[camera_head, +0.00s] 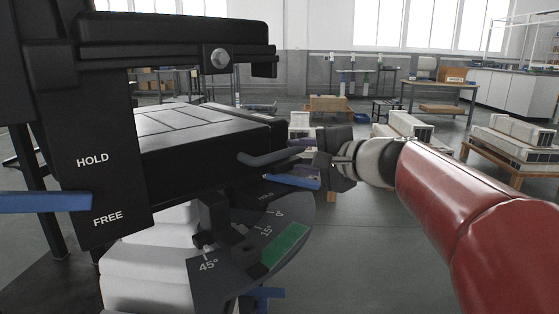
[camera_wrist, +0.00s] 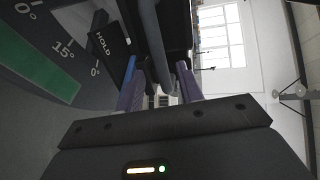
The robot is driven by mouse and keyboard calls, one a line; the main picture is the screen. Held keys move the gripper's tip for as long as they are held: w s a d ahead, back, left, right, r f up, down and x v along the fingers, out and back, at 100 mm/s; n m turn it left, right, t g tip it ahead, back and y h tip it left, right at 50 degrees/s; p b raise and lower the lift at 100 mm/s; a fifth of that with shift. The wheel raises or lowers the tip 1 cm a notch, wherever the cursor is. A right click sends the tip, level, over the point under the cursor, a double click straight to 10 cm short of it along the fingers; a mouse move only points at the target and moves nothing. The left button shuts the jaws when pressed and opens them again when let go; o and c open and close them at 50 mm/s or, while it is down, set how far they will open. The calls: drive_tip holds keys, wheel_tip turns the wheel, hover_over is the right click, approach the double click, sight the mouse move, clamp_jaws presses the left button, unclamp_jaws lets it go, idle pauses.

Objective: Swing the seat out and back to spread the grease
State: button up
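The seat (camera_head: 200,140) is a black block with a pale panelled top, on the left in the head view. A dark grey handle bar (camera_head: 268,158) sticks out from its right end, and a blue lever (camera_head: 292,182) lies just below. Under the seat is a dark dial plate (camera_head: 236,268) marked 0, 15° and 45°, with a green zone (camera_head: 285,245). My gripper (camera_head: 303,161) is at the handle's end. In the wrist view its two purple fingers (camera_wrist: 160,88) stand apart, with the dark bar between them. Firm contact is not visible.
A black upright (camera_head: 105,160) lettered HOLD and FREE, with a blue lever (camera_head: 45,202), stands at the left. A black overhead arm (camera_head: 170,35) spans above the seat. Low tables with pale blocks (camera_head: 510,140) stand at the right. The floor between is clear.

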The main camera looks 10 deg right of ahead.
sight(286, 155)
drive_tip(key=x, duration=0.6)
drive_tip(key=shift+w+a, duration=0.1)
drive_tip(key=shift+a, duration=0.05)
drive_tip(key=shift+c, duration=0.4)
clamp_jaws()
